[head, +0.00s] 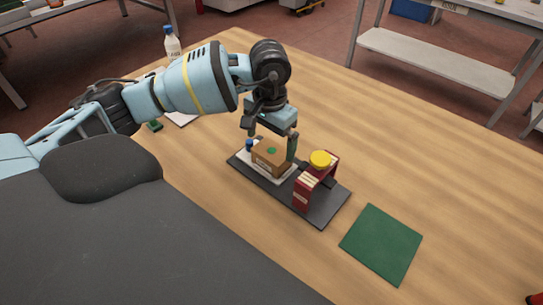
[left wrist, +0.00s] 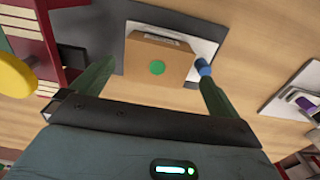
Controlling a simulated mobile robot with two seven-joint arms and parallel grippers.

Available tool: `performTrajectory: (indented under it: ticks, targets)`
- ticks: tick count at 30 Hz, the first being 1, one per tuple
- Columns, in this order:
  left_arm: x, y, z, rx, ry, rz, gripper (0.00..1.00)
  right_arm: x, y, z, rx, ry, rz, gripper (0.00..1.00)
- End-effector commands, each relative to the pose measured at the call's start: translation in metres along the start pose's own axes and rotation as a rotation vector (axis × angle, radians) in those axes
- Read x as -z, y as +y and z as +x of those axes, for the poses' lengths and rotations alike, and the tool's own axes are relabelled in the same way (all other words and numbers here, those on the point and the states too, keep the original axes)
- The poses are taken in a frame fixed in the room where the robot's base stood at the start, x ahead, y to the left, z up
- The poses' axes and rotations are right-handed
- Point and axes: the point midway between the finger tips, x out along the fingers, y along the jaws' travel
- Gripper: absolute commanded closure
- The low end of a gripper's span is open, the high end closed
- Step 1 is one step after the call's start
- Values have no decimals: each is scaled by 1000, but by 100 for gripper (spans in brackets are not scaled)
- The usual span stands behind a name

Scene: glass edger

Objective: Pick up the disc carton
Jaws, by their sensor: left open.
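The disc carton appears to be the brown box (head: 270,159) with a green round spot on top and a pale label on its side. It sits on a white sheet on a dark grey board (head: 322,208). My left gripper (head: 270,146) is open above the carton. In the left wrist view the carton (left wrist: 157,58) lies between and beyond the two green fingers of my gripper (left wrist: 152,85). I cannot tell whether either finger touches it. My right gripper does not show.
A red stand (head: 306,190) with a yellow round knob (head: 320,158) stands close beside the carton. A small blue-capped item (left wrist: 203,68) is near the other finger. A green mat (head: 381,244) lies on the wooden table. A white bottle (head: 172,44) stands behind my arm.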

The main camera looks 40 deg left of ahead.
Motion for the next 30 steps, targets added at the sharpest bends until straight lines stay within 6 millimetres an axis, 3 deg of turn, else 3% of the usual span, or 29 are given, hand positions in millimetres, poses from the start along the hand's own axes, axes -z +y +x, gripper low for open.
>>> performTrajectory:
  ticks: [9,18,27,30]
  targets:
    - [2,3,40,-2,-1,0,0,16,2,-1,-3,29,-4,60]
    - [2,3,44,-1,0,0,0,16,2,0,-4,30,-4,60]
    - [2,3,44,-1,0,0,39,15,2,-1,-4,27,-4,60]
    - [2,3,44,-1,1,0,41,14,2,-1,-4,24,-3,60]
